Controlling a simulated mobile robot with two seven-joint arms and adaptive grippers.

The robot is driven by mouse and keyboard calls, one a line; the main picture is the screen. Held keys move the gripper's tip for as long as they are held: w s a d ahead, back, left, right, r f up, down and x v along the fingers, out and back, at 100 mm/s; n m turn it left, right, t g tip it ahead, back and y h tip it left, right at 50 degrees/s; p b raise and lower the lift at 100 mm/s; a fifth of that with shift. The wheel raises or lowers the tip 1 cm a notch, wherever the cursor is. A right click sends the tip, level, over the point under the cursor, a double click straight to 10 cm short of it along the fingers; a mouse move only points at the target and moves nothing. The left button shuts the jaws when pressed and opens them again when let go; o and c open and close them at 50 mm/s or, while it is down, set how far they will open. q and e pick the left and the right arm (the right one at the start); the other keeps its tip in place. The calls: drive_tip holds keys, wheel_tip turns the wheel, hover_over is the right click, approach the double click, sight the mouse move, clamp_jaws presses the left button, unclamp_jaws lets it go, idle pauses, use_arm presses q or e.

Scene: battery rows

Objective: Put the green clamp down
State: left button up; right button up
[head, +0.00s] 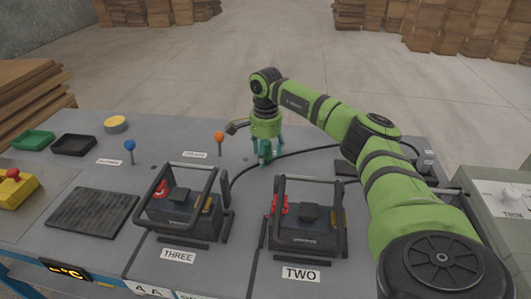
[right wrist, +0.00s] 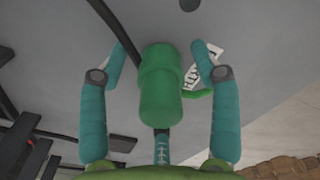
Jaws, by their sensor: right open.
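My right gripper (head: 265,158) points down at the back of the grey bench, behind and between the two caged batteries. In the right wrist view its teal fingers (right wrist: 160,68) are spread, with a gap on each side of the green clamp (right wrist: 160,92). The clamp is a rounded green body with a small green lever on its right side. A black cable runs from it to the upper left. In the head view the clamp is mostly hidden by the gripper. I cannot tell whether it rests on the bench. My left gripper is out of view.
Battery THREE (head: 180,210) and battery TWO (head: 305,228) stand in black cages in front. A blue-knobbed post (head: 129,146) and an orange-knobbed post (head: 219,138) rise left of the gripper. Black cable (head: 310,151) crosses the bench. Green (head: 33,140) and black (head: 73,145) trays sit far left.

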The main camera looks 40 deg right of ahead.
wheel_tip(320, 180, up, 12)
drive_tip(key=shift+d+r, duration=0.1)
idle(0.5)
